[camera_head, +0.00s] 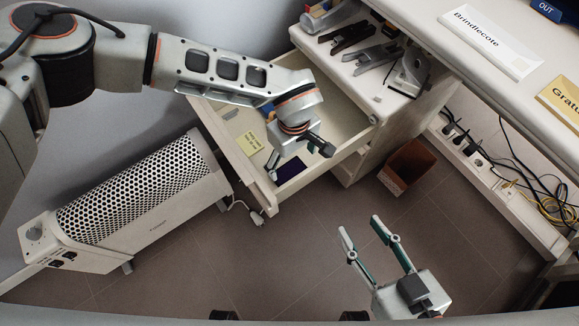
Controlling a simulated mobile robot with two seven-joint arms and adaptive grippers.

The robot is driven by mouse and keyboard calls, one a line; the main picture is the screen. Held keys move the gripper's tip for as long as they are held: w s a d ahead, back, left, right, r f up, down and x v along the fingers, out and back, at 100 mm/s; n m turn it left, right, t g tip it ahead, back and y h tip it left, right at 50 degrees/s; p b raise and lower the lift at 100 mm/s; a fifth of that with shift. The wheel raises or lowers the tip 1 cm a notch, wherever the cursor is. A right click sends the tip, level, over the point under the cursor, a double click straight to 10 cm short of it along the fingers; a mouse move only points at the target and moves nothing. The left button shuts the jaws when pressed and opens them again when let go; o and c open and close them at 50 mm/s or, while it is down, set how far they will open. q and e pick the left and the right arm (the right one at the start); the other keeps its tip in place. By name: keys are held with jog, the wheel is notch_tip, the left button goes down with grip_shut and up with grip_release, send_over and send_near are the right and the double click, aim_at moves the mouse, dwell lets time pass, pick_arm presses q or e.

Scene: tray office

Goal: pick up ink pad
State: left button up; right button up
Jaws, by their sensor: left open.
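A dark purple, flat item that looks like the ink pad (289,169) lies in the open drawer (261,180), near its front right corner. My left gripper (300,158) is over the drawer, pointing down, with its fingers apart and nothing seen between them. It hides part of the dark item, and I cannot tell whether it touches it. My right gripper (360,230) is open and empty over the floor, at the lower right.
A yellow note (249,143) lies in the drawer. A white heater (135,205) stands left of the drawer. Staplers (347,38) lie on the cabinet top. A brown bin (407,166) and cables (535,190) are at right. The middle floor is clear.

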aim_at(290, 172)
pick_arm(q)
jog(key=f+b, duration=0.1)
jog(key=f, duration=0.3)
jog(key=f+b, duration=0.1)
jog(key=f, duration=0.1)
jog(key=shift+s+a+f+b, duration=0.1)
jog(key=shift+a+f+b, duration=0.2)
jog(key=shift+a+f, duration=0.1)
jog(key=shift+f, duration=0.25)
jog(key=shift+w+r, duration=0.15)
jog(key=shift+w, duration=0.1)
pick_arm(e)
jog(key=a+m, duration=0.2)
jog(key=s+a+m, duration=0.1)
jog(key=shift+s+a+f+y, duration=0.1)
jog(key=shift+a+f+y, duration=0.3)
pick_arm(q)
jog(key=c, duration=0.9)
